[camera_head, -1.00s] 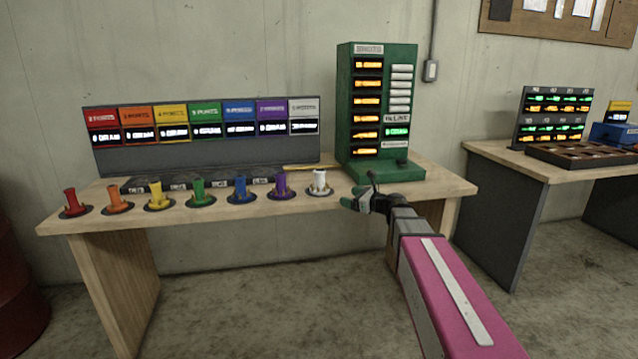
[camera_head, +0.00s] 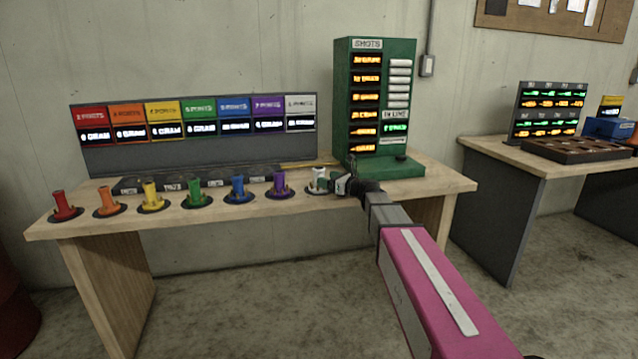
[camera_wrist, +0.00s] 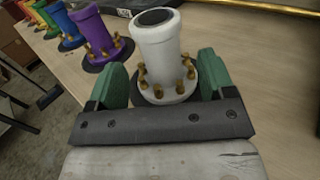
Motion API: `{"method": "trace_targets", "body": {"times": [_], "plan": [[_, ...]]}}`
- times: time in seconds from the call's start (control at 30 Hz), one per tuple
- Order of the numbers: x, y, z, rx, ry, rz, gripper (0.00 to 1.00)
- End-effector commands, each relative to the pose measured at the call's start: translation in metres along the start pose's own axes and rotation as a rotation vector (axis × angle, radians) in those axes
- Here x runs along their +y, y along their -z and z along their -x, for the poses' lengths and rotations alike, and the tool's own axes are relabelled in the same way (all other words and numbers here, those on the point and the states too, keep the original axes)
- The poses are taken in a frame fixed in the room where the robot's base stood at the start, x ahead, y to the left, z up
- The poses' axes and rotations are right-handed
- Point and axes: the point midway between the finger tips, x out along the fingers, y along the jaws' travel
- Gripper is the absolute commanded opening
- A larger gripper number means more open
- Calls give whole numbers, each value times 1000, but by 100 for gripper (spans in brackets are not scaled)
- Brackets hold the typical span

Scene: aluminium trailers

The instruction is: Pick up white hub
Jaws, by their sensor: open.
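The white hub (camera_head: 319,180) stands upright at the right end of a row of coloured hubs on the wooden table. In the wrist view the white hub (camera_wrist: 159,58) has a tall white barrel with a dark top and a flange with several brass studs. My gripper (camera_head: 328,183) is at the hub and partly hides it in the head view. In the wrist view my gripper (camera_wrist: 162,85) is open, with one green finger on each side of the hub's flange. I cannot tell whether the fingers touch it.
The purple hub (camera_head: 280,184) is the nearest neighbour, to the left; several more coloured hubs continue leftward. A green display box (camera_head: 376,110) stands behind and to the right. A panel with coloured labels (camera_head: 200,160) stands at the back. A yellow rod (camera_wrist: 260,6) lies behind the hub.

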Motion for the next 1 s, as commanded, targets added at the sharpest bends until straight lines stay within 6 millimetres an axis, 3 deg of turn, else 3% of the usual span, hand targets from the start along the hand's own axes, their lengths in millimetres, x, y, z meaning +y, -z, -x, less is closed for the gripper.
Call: {"method": "trace_targets", "body": {"times": [0.3, 0.57, 0.8, 1.0], "plan": [[-2, -4, -43, 0, -1, 0, 76], [-1, -4, -45, 0, 1, 0, 76], [0, -4, -45, 0, 1, 1, 1], [0, -5, -45, -2, 0, 0, 0]]}}
